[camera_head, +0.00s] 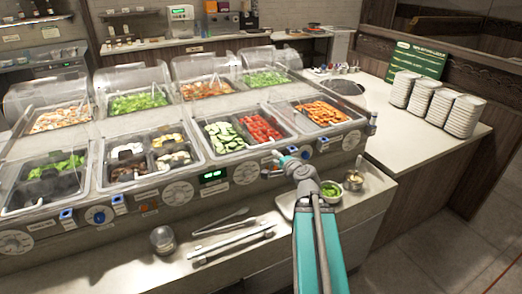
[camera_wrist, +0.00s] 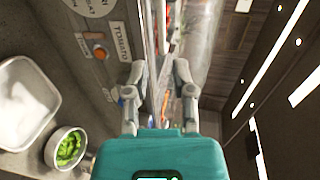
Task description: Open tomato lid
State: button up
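The red tomatoes (camera_head: 260,128) lie in the right half of a front-row well, beside sliced cucumber. I cannot make out clearly whether a clear lid covers them. My gripper (camera_head: 278,156) is at the counter's front panel, just below the tomato well in the head view. In the wrist view my gripper (camera_wrist: 158,70) has its two fingers apart, with nothing held between them. A "TOMATO" label (camera_wrist: 121,40) shows on the panel left of the fingers. The contact between fingertips and panel cannot be told.
Carrots (camera_head: 322,112) fill the well to the right. A tray (camera_head: 297,203), a bowl of greens (camera_head: 331,191) and a metal cup (camera_head: 353,180) stand on the lower ledge. Tongs (camera_head: 232,243) lie farther left. White plate stacks (camera_head: 432,102) stand on the right counter.

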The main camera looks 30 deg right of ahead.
aim_at(261, 146)
jog(key=shift+s+d, duration=0.15)
jog(key=shift+s, duration=0.1)
jog(key=shift+w, duration=0.15)
jog(key=shift+b+x, duration=1.4)
jog(key=shift+x, duration=5.4)
jog(key=shift+r, duration=0.1)
grip_shut()
